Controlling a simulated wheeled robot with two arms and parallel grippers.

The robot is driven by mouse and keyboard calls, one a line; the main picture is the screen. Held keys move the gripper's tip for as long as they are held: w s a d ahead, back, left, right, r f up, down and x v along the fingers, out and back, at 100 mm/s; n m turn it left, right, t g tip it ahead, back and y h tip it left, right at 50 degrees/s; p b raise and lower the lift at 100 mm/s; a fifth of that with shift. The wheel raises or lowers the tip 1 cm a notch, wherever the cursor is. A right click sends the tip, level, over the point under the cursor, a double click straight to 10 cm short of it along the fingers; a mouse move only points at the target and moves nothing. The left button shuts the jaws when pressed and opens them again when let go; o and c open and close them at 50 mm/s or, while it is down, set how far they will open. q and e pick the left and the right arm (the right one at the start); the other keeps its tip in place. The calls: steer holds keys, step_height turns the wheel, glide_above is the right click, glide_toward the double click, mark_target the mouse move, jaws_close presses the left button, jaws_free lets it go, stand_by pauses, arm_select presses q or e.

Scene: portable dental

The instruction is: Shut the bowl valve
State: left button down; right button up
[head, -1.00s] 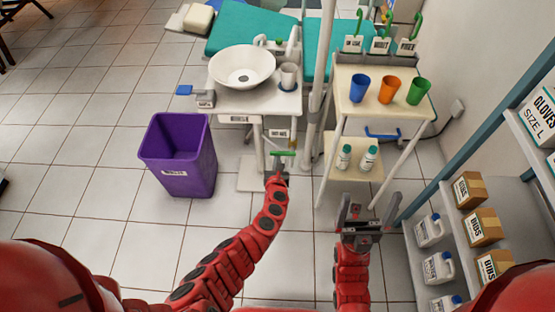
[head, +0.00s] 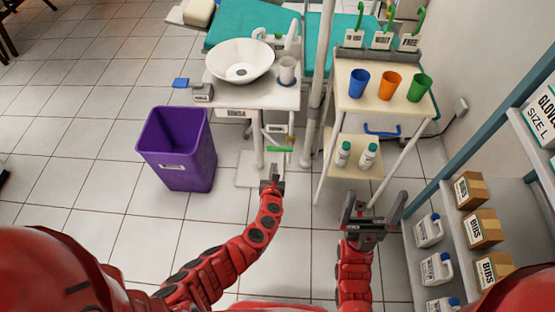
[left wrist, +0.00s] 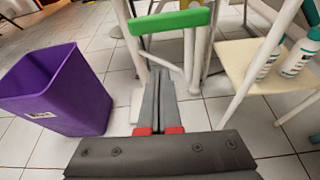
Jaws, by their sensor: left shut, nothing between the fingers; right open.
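The bowl valve's green handle (head: 279,149) lies crosswise on its pipe below the white bowl (head: 240,75) and its stand. In the left wrist view the handle (left wrist: 168,21) is a green bar at the top, beyond the fingers. My left gripper (head: 271,182) is shut and empty, a little nearer to me than the handle and apart from it. Its closed fingers (left wrist: 157,95) also show in the left wrist view. My right gripper (head: 372,207) is open and empty, in front of the cart, well right of the valve.
A purple bin (head: 177,160) stands left of the valve; it also shows in the left wrist view (left wrist: 55,95). A cart (head: 345,110) with coloured cups and two bottles stands to the right. A shelf (head: 450,190) with boxes and jugs is at far right. Floor before the valve is clear.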

arm_select(q)
steer(key=p+v, duration=0.1)
steer(key=v, duration=0.5)
steer(key=shift+s, duration=0.15)
stand_by(0.3)
